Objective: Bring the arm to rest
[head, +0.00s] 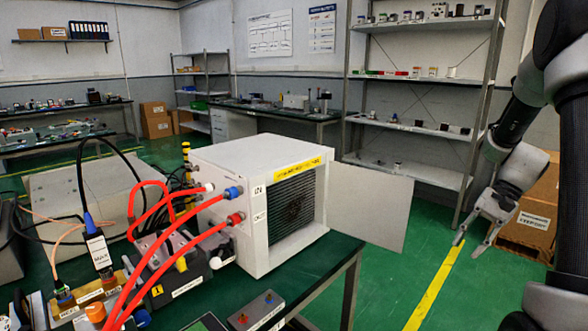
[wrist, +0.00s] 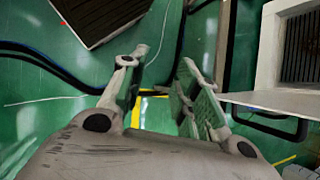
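My gripper (head: 472,234) hangs at the right of the head view, pointing down over the green floor. Its two fingers are apart, with nothing between them. The open fingers also show in the wrist view (wrist: 160,88). My arm reaches down from the top right, clear of the bench. The white microwave generator (head: 230,190) stands on the green bench left of my gripper. Its side panel or door (head: 370,205) stands out to the right towards my gripper, with a gap between them. In the wrist view the panel (wrist: 270,103) is at the right.
Red hoses with blue and red fittings (head: 235,192) run from the generator's front. The bench edge (head: 335,268) is left of my gripper. A metal shelf (head: 415,125) and cardboard boxes (head: 535,205) stand behind. Green floor with a yellow line (head: 435,285) lies below.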

